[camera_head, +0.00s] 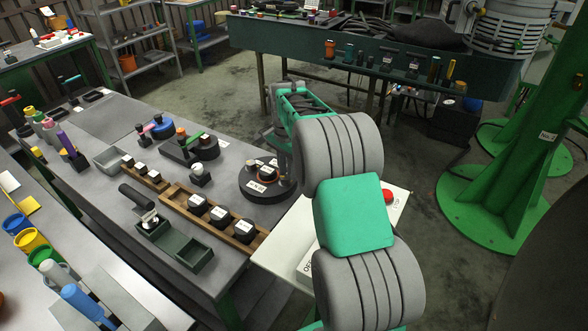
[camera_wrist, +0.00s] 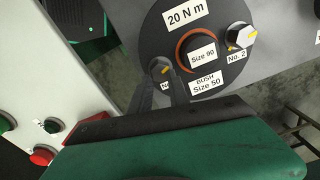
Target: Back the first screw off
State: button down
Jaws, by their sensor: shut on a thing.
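The dark round disperser part (camera_wrist: 160,30) carries labels "20 N m", "Size 90" and "BUSH Size 50" in the wrist view. An orange ring (camera_wrist: 181,52) surrounds the Size 90 centre. A screw head with a yellow mark (camera_wrist: 163,68) sits at its lower left; its label is mostly hidden, only "N" showing. My gripper (camera_wrist: 164,84) reaches up to this screw with its dark fingers shut on it. A second screw, labelled "No. 2" (camera_wrist: 242,36), stands at the right with a yellow mark. In the head view the round part (camera_head: 262,196) lies on the bench beside my arm, which hides the gripper tips.
A white panel with a red button (camera_head: 387,195) stands just right of the round part; its buttons also show at the left of the wrist view (camera_wrist: 42,155). A wooden rack of black pieces (camera_head: 222,216) and a green tray (camera_head: 190,258) lie to the left.

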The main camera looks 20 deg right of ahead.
aim_at(285, 179)
jog(key=f+n, duration=0.1)
jog(key=n, duration=0.3)
jog(key=a+f+n, duration=0.1)
jog(key=n, duration=0.1)
jog(key=shift+s+f+n+g, duration=0.3)
jog(key=shift+s, duration=0.1)
jog(key=n, duration=0.5)
jog(key=shift+a+p, duration=0.1)
jog(key=shift+p, duration=0.25)
jog(key=shift+n, duration=0.4)
jog(key=c, duration=1.5)
grip_release()
jog(key=shift+o, duration=0.5)
jog(key=shift+w+r, duration=0.15)
jog(key=shift+r, duration=0.25)
jog(key=r, duration=0.5)
jog(key=r+b, duration=0.1)
jog(key=r, duration=0.2)
jog(key=shift+w+r, duration=0.3)
jog(key=shift+w, duration=0.05)
jog(key=shift+d+r, duration=0.2)
jog(key=shift+r, duration=0.25)
